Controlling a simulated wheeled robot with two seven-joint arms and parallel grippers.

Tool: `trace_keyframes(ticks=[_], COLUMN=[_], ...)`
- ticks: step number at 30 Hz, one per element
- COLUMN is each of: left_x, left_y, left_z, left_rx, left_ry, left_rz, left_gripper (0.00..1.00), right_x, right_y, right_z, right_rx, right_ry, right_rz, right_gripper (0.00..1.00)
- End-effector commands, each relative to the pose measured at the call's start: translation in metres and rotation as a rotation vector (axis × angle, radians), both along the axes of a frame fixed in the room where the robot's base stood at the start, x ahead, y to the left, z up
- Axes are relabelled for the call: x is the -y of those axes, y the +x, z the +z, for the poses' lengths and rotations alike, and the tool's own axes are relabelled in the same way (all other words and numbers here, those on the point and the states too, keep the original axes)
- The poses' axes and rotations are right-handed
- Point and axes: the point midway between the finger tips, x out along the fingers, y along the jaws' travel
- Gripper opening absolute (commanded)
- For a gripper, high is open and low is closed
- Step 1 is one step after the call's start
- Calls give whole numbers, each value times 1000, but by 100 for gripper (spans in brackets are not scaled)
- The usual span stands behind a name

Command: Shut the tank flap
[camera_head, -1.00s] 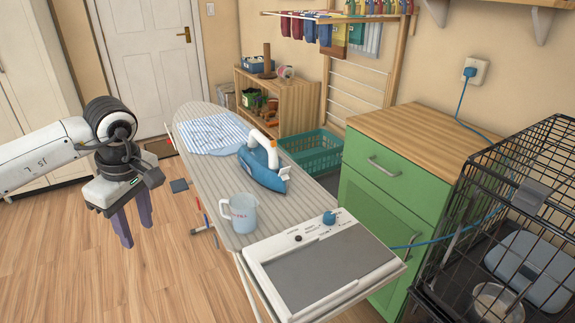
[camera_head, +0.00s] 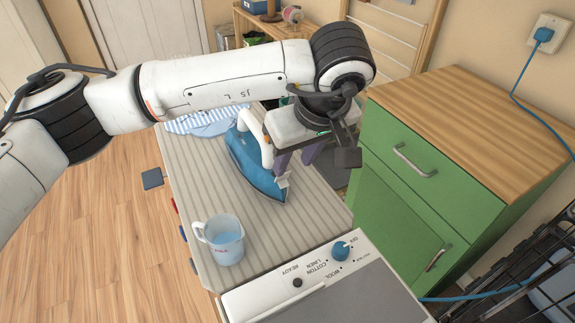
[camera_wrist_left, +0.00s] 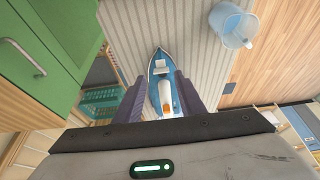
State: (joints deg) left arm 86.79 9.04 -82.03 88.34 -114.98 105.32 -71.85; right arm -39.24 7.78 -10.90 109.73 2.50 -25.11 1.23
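The blue iron (camera_head: 245,161) with its white handle lies on the striped ironing board (camera_head: 185,190). A small pale flap (camera_head: 283,180) sticks up near its nose; it also shows in the left wrist view (camera_wrist_left: 134,63). My left gripper (camera_head: 297,160) is over the iron, close to the handle and flap, with its fingers pointing down. In the left wrist view the gripper (camera_wrist_left: 160,92) has its two fingers apart on either side of the iron, with nothing held. Whether a finger touches the iron, I cannot tell. My right gripper is out of view.
A control panel with a blue knob (camera_head: 341,250) is at the near end. A green cabinet (camera_head: 420,170) stands to the right, and a black wire cage (camera_head: 530,255) at lower right.

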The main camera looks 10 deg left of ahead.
Motion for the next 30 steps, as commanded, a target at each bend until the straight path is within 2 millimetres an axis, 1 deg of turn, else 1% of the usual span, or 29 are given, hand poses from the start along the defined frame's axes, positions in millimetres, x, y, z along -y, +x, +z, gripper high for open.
trace_keyframes(ticks=[1, 3, 6, 12, 18, 25, 26, 30], left_x=[-3, -6, -10, -16, -19, -19, -19, -19], left_y=[2, 7, 13, 23, 27, 27, 27, 27], left_z=[-9, -21, -39, -66, -77, -77, -77, -77], left_rx=[-6, -5, -6, -4, 0, 0, 0, 0], left_ry=[1, 0, 0, -2, -1, -1, -1, -1], left_rz=[3, 3, 5, 4, 2, 2, 2, 2], left_gripper=[36, 36, 36, 36, 36, 36, 33, 9], right_x=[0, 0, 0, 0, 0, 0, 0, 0], right_y=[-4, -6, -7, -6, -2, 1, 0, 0], right_z=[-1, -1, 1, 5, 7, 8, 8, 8], right_rx=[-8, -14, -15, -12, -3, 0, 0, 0], right_ry=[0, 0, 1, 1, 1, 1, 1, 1], right_rz=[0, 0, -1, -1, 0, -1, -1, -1], right_gripper=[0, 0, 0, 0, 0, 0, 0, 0])
